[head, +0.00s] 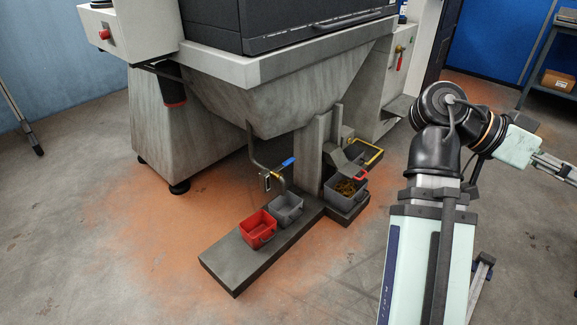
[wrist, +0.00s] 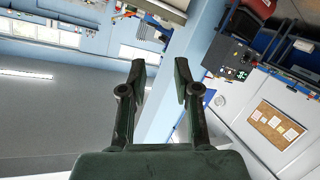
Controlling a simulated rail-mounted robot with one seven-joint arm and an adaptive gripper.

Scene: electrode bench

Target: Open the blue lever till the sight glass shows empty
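The blue lever (head: 288,162) sits on a small valve in the pipe (head: 257,150) that comes down from the machine's hopper. The sight glass (head: 267,180) seems to be the small upright piece beside the valve; its level is too small to read. A grey bin (head: 286,208) stands below the pipe's outlet. In the head view my arm is at the right, well apart from the lever, and my gripper's fingertips are out of frame. In the wrist view my gripper (wrist: 159,78) is open with nothing between its fingers, facing the far room.
A red bin (head: 258,230) stands beside the grey bin on a low dark plinth (head: 235,262). A bin with yellowish scraps (head: 345,190) and a yellow-rimmed tray (head: 366,153) stand to the right. A red-handled valve (head: 400,60) is on the machine's right side. The front floor is clear.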

